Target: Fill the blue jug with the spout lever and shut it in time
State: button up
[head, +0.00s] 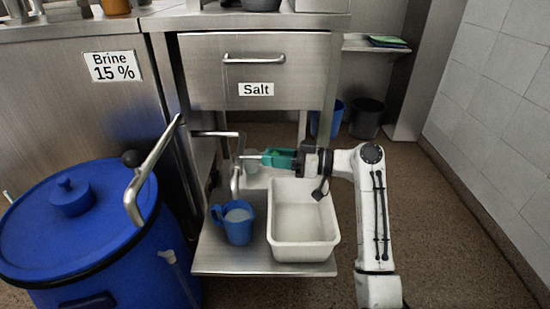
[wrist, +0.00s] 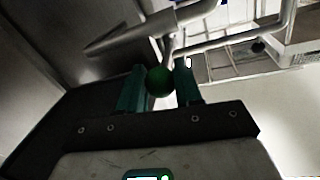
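The blue jug (head: 238,231) stands upright on the low steel shelf, left of a white tub. A pale surface shows inside it, below the rim; I cannot tell the exact level. The steel spout (head: 235,184) points down just above the jug. Whether liquid is running is too small to tell. My gripper (head: 267,158) reaches left beside the spout pipe. In the wrist view, a dark green ball knob (wrist: 160,81) sits between the two green fingers of my gripper (wrist: 160,84), which appear to touch it on both sides. The lever's stem is mostly hidden.
The white tub (head: 303,252) stands on the shelf (head: 212,257) right of the jug. A large blue barrel (head: 105,259) with a bent steel pipe (head: 140,190) stands at left. The salt drawer (head: 250,70) is above. Floor at right is clear.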

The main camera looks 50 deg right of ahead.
jog(key=o, duration=0.4)
jog(key=shift+s+d, duration=0.1)
jog(key=p+v, duration=0.3)
jog(key=v, duration=0.7)
jog(key=shift+s, duration=0.3)
